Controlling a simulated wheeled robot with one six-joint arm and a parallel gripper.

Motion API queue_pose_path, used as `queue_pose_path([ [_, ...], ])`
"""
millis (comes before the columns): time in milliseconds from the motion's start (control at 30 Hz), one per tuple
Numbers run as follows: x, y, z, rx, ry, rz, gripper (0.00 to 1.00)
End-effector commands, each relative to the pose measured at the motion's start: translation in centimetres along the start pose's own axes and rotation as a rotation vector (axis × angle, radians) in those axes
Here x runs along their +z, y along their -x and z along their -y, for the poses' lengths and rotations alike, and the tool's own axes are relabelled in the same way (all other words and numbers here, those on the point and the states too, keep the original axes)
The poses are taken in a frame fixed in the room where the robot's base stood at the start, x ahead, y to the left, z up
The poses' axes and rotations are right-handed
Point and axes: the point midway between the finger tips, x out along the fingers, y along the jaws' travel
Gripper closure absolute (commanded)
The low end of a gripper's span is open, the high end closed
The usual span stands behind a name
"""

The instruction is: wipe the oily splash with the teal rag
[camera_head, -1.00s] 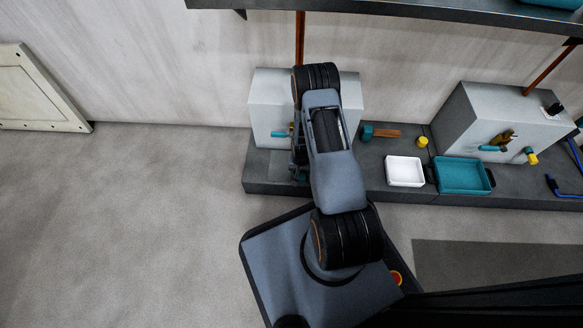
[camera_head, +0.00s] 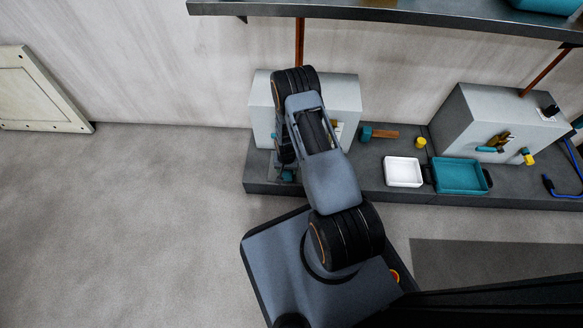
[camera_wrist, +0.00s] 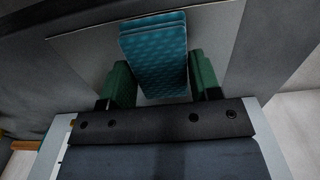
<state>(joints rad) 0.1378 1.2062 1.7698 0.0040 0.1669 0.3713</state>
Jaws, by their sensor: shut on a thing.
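The teal rag (camera_wrist: 155,55) is a patterned, folded pad between the green fingers of my gripper (camera_wrist: 160,82) in the wrist view. My gripper is shut on it. A flat grey panel (camera_wrist: 220,40) lies beyond the rag; I cannot tell whether the rag touches it. In the head view my arm hides most of the gripper, and only a small teal patch (camera_head: 288,176) shows low at the left end of the dark ledge, in front of the left hopper. I cannot make out the oily splash in either view.
The left grey hopper (camera_head: 263,100) and right hopper (camera_head: 476,115) stand on the dark ledge (camera_head: 365,185). A teal-headed tool (camera_head: 380,133), yellow piece (camera_head: 421,143), white tray (camera_head: 404,184) and teal tray (camera_head: 463,190) sit between and before them. A shelf (camera_head: 380,12) overhangs. Floor at left is clear.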

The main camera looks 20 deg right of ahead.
Motion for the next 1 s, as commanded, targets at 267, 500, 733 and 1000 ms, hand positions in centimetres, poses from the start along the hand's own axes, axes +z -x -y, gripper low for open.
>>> queue_pose_path([
  [267,0.1,0.0,2.0,0.000,-0.001,-0.001,0.69],
  [500,0.1,-0.1,2.0,0.000,-0.001,-0.001,0.69],
  [733,0.1,0.8,2.0,0.000,-0.001,-0.001,0.69],
  [1000,0.1,3.6,2.0,0.000,-0.001,-0.001,0.69],
])
